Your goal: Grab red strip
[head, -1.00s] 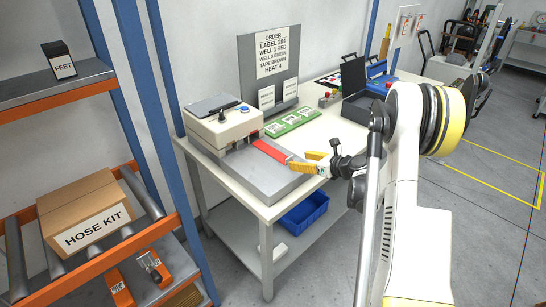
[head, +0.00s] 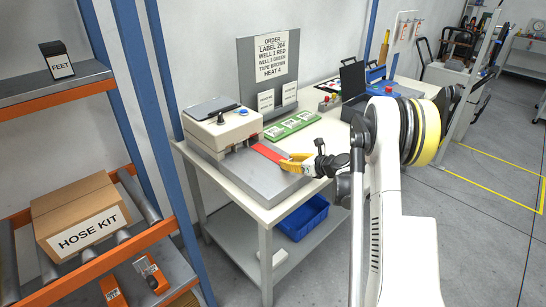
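The red strip (head: 266,152) lies on the grey plate (head: 262,178) in front of the white machine (head: 226,130), its far end at the machine. My gripper (head: 288,162), with yellow fingers, is low over the plate at the strip's near right end. The fingers overlap that end of the strip in this view. At this size I cannot tell whether they are closed on it or only around it.
A green tray (head: 292,125) with labelled cards lies behind the plate. An order sign (head: 270,62) stands at the back of the table. A blue bin (head: 303,218) sits on the lower shelf. A shelf rack with a hose kit box (head: 84,212) stands on the left.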

